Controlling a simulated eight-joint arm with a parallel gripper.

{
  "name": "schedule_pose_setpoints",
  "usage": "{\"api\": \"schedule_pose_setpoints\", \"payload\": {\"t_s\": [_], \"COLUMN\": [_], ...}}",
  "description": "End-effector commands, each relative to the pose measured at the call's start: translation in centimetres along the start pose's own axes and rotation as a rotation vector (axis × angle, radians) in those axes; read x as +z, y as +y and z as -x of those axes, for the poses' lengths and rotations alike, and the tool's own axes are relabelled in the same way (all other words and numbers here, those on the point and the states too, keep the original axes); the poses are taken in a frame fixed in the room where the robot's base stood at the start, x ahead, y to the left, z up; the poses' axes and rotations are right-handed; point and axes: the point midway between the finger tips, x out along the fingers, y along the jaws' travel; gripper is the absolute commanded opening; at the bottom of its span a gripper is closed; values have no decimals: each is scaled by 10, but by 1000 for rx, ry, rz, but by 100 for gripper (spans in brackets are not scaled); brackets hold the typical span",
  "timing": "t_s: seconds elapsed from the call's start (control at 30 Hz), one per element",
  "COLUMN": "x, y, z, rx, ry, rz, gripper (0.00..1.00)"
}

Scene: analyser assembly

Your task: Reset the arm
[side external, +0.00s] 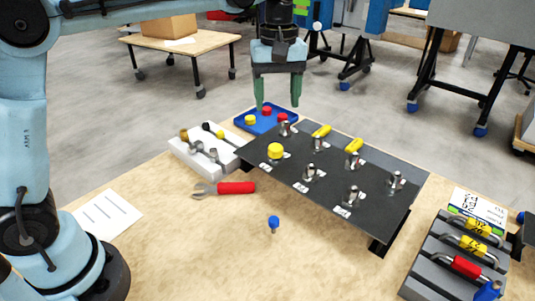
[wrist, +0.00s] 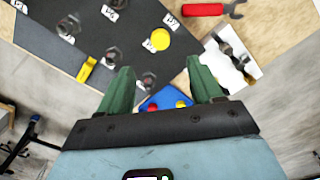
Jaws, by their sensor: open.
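My gripper (side external: 278,98) hangs above the far left end of the dark panel, near the blue tray (side external: 256,127). Its two green fingers are apart with nothing between them; they also show in the wrist view (wrist: 160,84). The black panel (side external: 340,219) stands raised on the table and carries several metal fittings with white labels. A yellow round cap (side external: 275,151) sits at its left, and two yellow pieces (side external: 321,131) lie along its far edge. The blue tray holds red and yellow caps and shows partly between the fingers in the wrist view (wrist: 146,106).
A white block (side external: 187,152) with tools stands left of the panel. A grey rack (side external: 428,287) with coloured handles stands at the right.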

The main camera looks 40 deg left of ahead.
Motion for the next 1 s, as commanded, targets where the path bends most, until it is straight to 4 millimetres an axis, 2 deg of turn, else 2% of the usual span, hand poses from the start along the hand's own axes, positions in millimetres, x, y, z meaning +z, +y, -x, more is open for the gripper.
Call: {"api": "schedule_pose_setpoints", "payload": {"t_s": [0.17, 0.27, 0.43, 0.63, 0.77, 1.0], "x": [0, 2, 6, 16, 24, 38], "y": [-2, -11, -40, -78, -102, -142], "z": [1, 3, 6, -1, -12, -42], "rx": [7, 32, 110, 196, 238, 281], "ry": [4, 20, 83, 193, 277, 447], "rz": [-11, -53, -198, -393, -519, -734], "gripper": [65, 65, 65, 65, 65, 65]}}
